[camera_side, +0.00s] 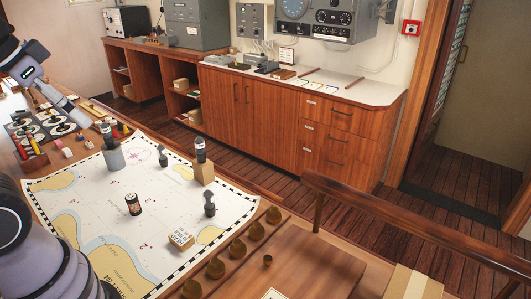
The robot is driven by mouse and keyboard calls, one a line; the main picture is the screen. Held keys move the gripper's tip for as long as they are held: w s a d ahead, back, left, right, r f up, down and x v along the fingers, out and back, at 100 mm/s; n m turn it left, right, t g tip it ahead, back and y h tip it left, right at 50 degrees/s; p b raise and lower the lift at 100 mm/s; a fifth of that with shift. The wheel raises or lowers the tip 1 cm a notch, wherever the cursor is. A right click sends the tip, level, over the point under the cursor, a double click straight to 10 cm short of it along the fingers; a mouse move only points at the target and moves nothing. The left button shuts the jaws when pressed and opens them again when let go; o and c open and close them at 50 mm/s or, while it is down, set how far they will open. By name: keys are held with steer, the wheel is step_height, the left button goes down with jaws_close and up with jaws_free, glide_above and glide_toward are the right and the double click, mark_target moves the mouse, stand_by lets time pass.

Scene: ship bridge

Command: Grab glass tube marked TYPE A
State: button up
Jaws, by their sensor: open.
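Several small tubes with dark caps stand on and around a sea chart (105,200). One tube (107,134) is upright on a grey cylinder (110,158) and another (200,149) on a wooden block (203,173). A dark tube with a tan band (133,204) stands on the chart. Smaller dark upright pieces stand at the back (161,157) and right (210,204). Their lettering is too small to read, so I cannot tell which is TYPE A. My gripper (80,115) is at the upper left, open and empty, short of the tube on the grey cylinder.
A small labelled box (181,240) lies on the chart. A wooden rack with several round brass pieces (238,248) runs along the chart's right edge. A dial panel (38,130) with red and yellow handles is at the left. A wooden rail (400,230) crosses the right front.

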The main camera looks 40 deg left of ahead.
steer(key=shift+o, duration=0.7)
